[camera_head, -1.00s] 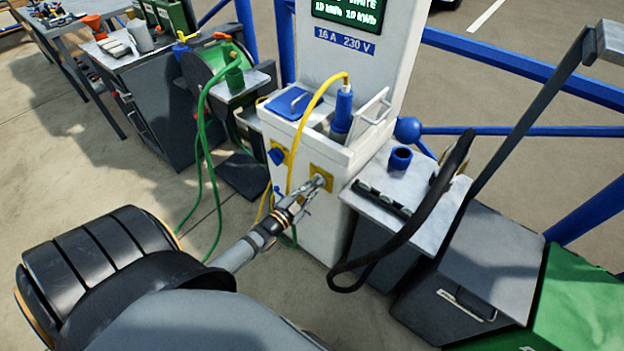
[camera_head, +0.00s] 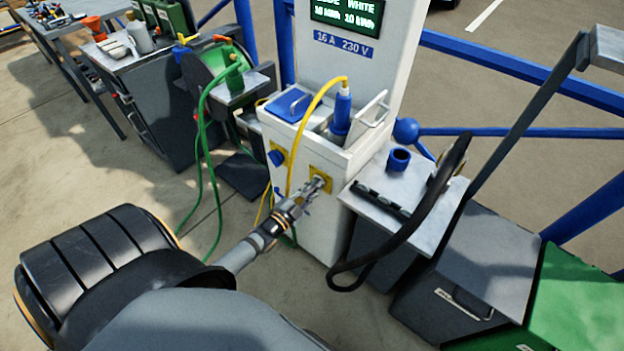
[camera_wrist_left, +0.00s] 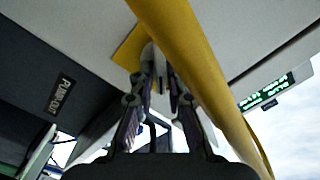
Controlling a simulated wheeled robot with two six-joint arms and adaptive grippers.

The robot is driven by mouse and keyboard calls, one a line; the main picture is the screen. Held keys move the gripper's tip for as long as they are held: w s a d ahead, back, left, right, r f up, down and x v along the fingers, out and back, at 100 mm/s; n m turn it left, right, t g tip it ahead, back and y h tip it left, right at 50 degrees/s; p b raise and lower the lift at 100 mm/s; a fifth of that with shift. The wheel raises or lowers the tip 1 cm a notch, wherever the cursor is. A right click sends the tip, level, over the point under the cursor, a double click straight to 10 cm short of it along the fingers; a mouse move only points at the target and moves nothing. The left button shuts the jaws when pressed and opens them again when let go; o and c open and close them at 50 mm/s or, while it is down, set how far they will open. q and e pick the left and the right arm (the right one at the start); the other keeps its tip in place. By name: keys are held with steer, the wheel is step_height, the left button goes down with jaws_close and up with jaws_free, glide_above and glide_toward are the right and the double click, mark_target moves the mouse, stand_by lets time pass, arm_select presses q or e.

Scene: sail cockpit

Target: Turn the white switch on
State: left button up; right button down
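The white switch (camera_head: 321,182) is a small pale knob on a yellow plate on the front of the white power pedestal (camera_head: 327,230). My left gripper (camera_head: 312,188) is at the switch, its fingers drawn close together around the knob. In the left wrist view, the gripper (camera_wrist_left: 160,75) has its fingertips on either side of the pale knob (camera_wrist_left: 151,54), which they partly hide. The exact angle of the switch is hard to read. My right gripper is out of view.
A blue switch (camera_head: 276,158) sits left on its own yellow plate. A yellow cable (camera_head: 297,140) hangs from a blue plug (camera_head: 342,112) close beside the gripper and crosses the left wrist view. A black hose (camera_head: 420,220) loops at right; green cables hang at left.

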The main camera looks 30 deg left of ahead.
arm_select(q)
steer(key=shift+o, duration=1.3)
steer(key=shift+s, duration=0.15)
steer(key=s, duration=1.1)
steer(key=shift+s+a, duration=0.35)
steer(key=shift+a, duration=0.1)
steer(key=s+a+f+n+g+y+p, duration=0.1)
steer(key=s+f+n+g+p, duration=0.2)
steer(key=f, duration=0.6)
steer(key=s+a+f+n+g+y+p, duration=0.2)
steer(key=s+f+g, duration=0.25)
steer(key=f, duration=0.45)
steer(key=s+d+f+n+g+p, duration=0.1)
steer(key=s+d+f+g, duration=0.1)
steer(key=s, duration=0.5)
steer(key=s+d+f+n+g+p, duration=0.1)
steer(key=s+d+f+n+g, duration=0.1)
steer(key=s+f, duration=0.4)
steer(key=s+d+f+n+g+p, duration=0.1)
steer(key=s+d+f+n+g, duration=0.1)
steer(key=s, duration=0.5)
step_height(320, 180, down, 2)
steer(key=d+g, duration=0.1)
steer(key=g, duration=0.2)
steer(key=shift+s+d+h, duration=0.25)
steer(key=shift+s+h, duration=0.05)
steer(key=shift+s, duration=0.1)
